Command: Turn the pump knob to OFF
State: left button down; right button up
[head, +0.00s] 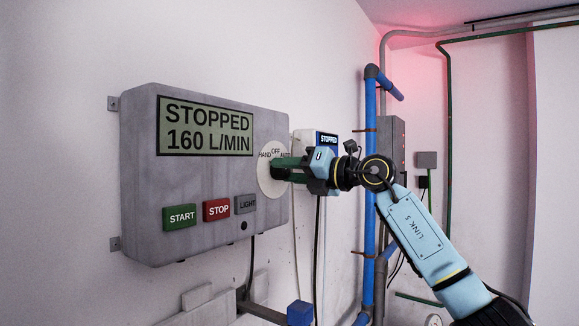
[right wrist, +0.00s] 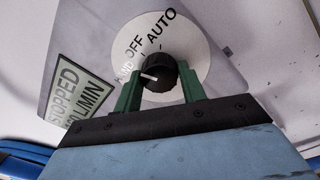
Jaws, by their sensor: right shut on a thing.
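The black pump knob (right wrist: 160,72) sits on a round white dial (right wrist: 190,38) printed HAND, OFF and AUTO. In the right wrist view its white mark points left, towards HAND. In the head view the dial (head: 264,182) is on the right part of the grey control box, and my gripper mostly hides the knob. My right gripper (head: 282,169) reaches the dial from the right. Its green fingers stand on either side of the knob in the right wrist view (right wrist: 160,88), shut on it. My left gripper is not in view.
The control box (head: 140,190) has a display (head: 205,126) reading STOPPED 160 L/MIN. Below are a green START button (head: 180,216), a red STOP button (head: 216,210) and a grey LIGHT button (head: 245,204). A blue pipe (head: 370,130) stands to the right, behind my arm.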

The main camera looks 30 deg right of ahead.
jog(key=shift+m+p, duration=0.6)
jog(key=shift+m, duration=1.3)
jog(key=o, duration=1)
jog(key=shift+c, duration=0.2)
jog(key=b+v, duration=0.4)
jog(key=v, duration=0.9)
jog(key=shift+s, duration=0.25)
jog(key=shift+f, duration=0.15)
